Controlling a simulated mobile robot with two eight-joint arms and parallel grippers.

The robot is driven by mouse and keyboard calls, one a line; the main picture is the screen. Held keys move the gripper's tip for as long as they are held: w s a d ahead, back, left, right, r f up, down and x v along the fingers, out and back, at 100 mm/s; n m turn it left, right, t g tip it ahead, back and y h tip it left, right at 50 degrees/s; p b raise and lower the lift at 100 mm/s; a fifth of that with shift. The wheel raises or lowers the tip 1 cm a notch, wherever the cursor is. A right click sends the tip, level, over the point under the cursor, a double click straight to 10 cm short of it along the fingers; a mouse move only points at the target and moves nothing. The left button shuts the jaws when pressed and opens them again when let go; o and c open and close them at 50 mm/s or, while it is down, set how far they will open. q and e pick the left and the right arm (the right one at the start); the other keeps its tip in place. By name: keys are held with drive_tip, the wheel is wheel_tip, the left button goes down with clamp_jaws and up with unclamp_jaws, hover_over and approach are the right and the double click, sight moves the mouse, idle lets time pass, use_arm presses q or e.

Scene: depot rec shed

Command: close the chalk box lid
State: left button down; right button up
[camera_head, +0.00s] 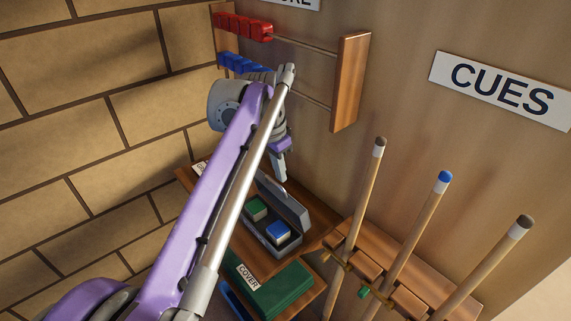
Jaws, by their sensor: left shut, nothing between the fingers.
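The grey chalk box (262,239) sits on a wooden shelf in the middle of the head view. Its lid (291,208) stands raised along the back right side, so the box is open. A green chalk cube (256,209) and a blue chalk cube (278,232) show inside. My left gripper (280,176) is shut and empty, pointing down just above the upper end of the lid. I cannot tell whether it touches the lid. My left arm hides the left end of the box. My right gripper is not in view.
A green folded cover (284,288) with a COVER label lies on a lower shelf. Several cues (410,235) stand in a wooden rack at the right. A bead scorer with a wooden end block (350,82) is on the wall above. Brick wall lies left.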

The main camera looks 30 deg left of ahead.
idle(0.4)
use_arm(q)
drive_tip(key=shift+s+a+t, duration=0.25)
drive_tip(key=shift+s+t, duration=0.15)
drive_tip(key=shift+s, duration=0.1)
drive_tip(key=shift+s+f, duration=0.1)
drive_tip(key=shift+s+a+f+t+h, duration=0.1)
drive_tip(key=shift+s+a+t+h, duration=0.2)
drive_tip(key=shift+s+t, duration=0.3)
drive_tip(key=s+a+f+t+h+b, duration=0.1)
drive_tip(key=s+f+t, duration=0.2)
drive_tip(key=s+a+f+t+h+b, duration=0.2)
drive_tip(key=s+f+t, duration=0.1)
drive_tip(key=s+t, duration=0.1)
drive_tip(key=s+a+f+t+h+b, duration=0.1)
drive_tip(key=s+f+t+b, duration=0.1)
drive_tip(key=s+f+t, duration=0.1)
drive_tip(key=shift+s+a+f+t, duration=0.2)
drive_tip(key=shift+s+f+t, duration=0.1)
drive_tip(key=shift+f, duration=0.15)
drive_tip(key=shift+s+f+h, duration=0.1)
drive_tip(key=shift+f+h, duration=0.2)
drive_tip(key=shift+s+a+f+b, duration=0.1)
drive_tip(key=shift+s+f+b, duration=0.1)
drive_tip(key=shift+f+b, duration=0.5)
